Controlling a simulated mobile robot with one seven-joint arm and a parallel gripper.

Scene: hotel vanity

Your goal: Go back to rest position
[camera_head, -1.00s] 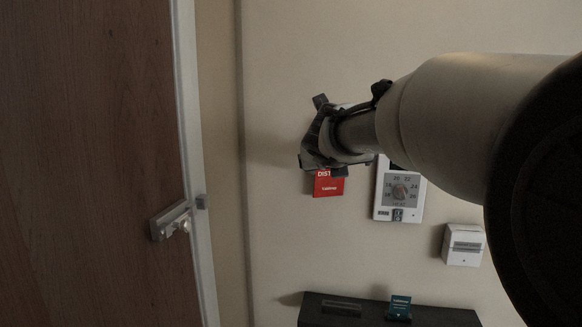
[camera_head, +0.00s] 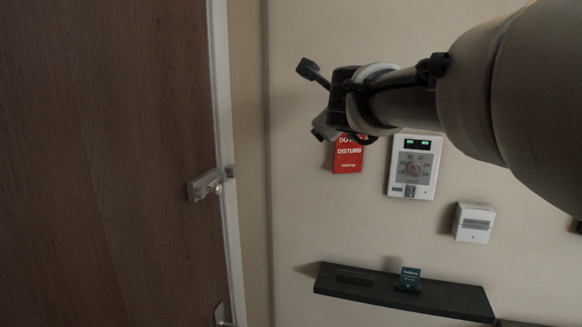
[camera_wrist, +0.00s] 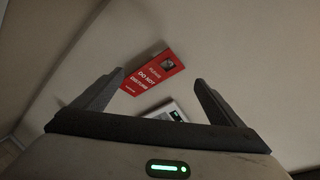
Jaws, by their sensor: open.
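My gripper (camera_head: 314,98) is at the end of my arm, in front of the beige wall in the head view. Its two dark fingers are spread apart with nothing between them; the wrist view also shows my gripper (camera_wrist: 150,92) open. A red "do not disturb" sign (camera_head: 348,157) is on the wall behind and just below it, its top partly hidden by the gripper. In the wrist view the red sign (camera_wrist: 152,77) shows beyond the fingers, apart from them.
A white thermostat (camera_head: 414,166) and a small white box (camera_head: 473,223) are on the wall right of the sign. A dark shelf (camera_head: 450,297) below holds a teal card (camera_head: 410,276). A brown door (camera_head: 100,160) with a latch (camera_head: 204,186) stands at left.

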